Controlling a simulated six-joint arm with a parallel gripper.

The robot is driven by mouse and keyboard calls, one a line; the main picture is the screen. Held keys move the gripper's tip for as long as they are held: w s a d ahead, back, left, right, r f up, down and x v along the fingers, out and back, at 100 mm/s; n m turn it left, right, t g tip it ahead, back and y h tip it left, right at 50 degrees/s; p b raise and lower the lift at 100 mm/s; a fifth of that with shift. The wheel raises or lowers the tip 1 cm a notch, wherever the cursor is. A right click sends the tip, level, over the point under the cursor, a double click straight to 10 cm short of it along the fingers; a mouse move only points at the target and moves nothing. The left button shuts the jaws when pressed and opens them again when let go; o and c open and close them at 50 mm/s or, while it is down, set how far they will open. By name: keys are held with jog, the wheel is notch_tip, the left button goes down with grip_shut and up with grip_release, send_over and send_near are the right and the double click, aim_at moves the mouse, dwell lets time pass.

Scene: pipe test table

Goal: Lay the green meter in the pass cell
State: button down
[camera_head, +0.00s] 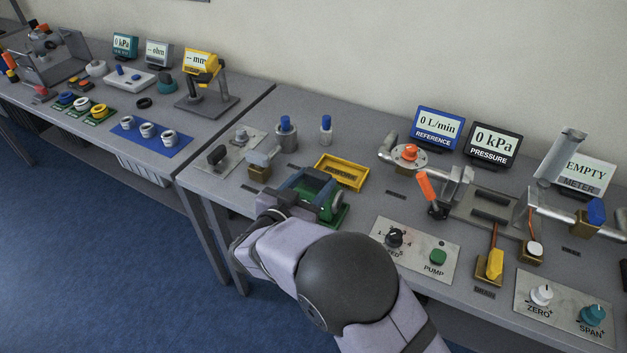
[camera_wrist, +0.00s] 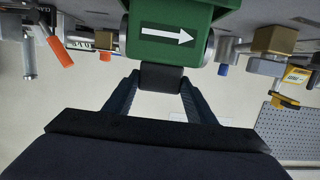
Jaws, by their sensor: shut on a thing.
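The green meter (camera_head: 316,187) is a green body with grey pipe ends, held over the near left part of the right-hand table. In the wrist view its green body (camera_wrist: 155,50) shows a white arrow pointing right. My gripper (camera_wrist: 160,80) is shut on the dark neck of the meter, with one finger on each side. In the head view, my arm hides most of the gripper. A green tray (camera_head: 342,216), likely the pass cell, shows in part under and beside the meter. Its label and inside are hidden, and I cannot tell whether the meter touches it.
A yellow tray (camera_head: 343,172) lies just behind the meter. Blue-capped cylinders (camera_head: 286,135) and a grey switch panel (camera_head: 236,149) stand to the left. A knob-and-pump panel (camera_head: 416,248) and the clamp fixture (camera_head: 487,209) with pipes are to the right.

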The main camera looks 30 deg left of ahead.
jog(key=shift+r, duration=0.1)
jog(key=c, duration=1.2)
grip_release()
jog(key=shift+f, duration=0.25)
jog(key=o, duration=0.4)
jog(key=shift+r, duration=0.15)
jog(key=shift+s+r, duration=0.1)
jog(key=shift+s, duration=0.05)
jog(key=b+v, duration=0.2)
jog(key=v, duration=0.9)
jog(key=shift+s, duration=0.4)
